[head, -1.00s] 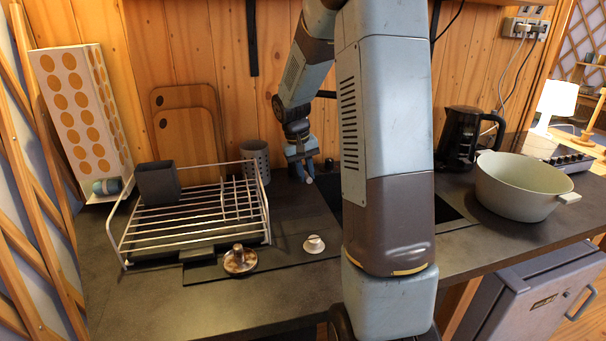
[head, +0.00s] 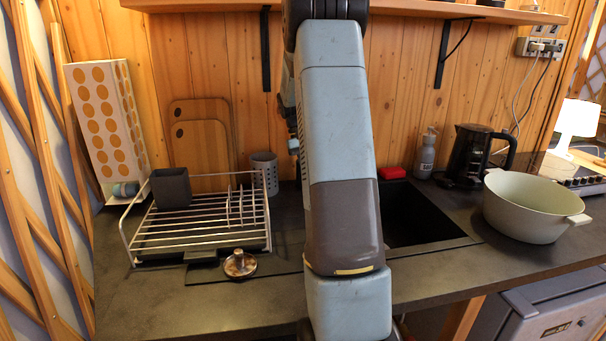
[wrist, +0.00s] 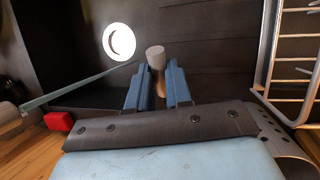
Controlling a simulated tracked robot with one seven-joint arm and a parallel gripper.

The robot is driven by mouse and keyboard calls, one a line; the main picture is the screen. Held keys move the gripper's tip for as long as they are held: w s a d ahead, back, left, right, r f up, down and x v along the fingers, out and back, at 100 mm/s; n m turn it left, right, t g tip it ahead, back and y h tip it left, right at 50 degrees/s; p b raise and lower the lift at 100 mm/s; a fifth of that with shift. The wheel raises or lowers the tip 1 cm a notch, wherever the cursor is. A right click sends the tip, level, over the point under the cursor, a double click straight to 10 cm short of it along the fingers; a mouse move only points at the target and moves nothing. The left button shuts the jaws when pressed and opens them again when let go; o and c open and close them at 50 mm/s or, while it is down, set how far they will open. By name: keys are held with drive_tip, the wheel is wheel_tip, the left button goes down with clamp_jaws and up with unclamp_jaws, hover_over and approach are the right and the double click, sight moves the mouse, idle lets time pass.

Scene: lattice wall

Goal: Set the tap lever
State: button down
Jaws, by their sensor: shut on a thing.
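In the wrist view my gripper (wrist: 158,78) has its two blue fingers closed around a short upright cylinder with a pale grey top and a tan side, which looks like the tap lever (wrist: 155,56). The top stands out beyond the fingertips; its lower part is hidden between them. In the head view my arm covers the tap, and only a small blue part at the end of my arm shows at its left edge. The dark sink (head: 420,215) lies to the right of my arm.
A wire dish rack (head: 195,232) stands left of my arm, with a brass-coloured object (head: 239,263) in front. A red block (head: 391,172), soap bottle (head: 425,155), black kettle (head: 470,155) and large pot (head: 530,205) stand to the right. A shelf (head: 440,10) hangs above.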

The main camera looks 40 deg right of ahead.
drive_tip(key=shift+s+d, duration=0.1)
drive_tip(key=c, duration=1)
unclamp_jaws()
drive_tip(key=shift+c, duration=0.2)
drive_tip(key=shift+r, duration=0.1)
drive_tip(key=v, duration=1.3)
drive_tip(key=shift+r, duration=0.25)
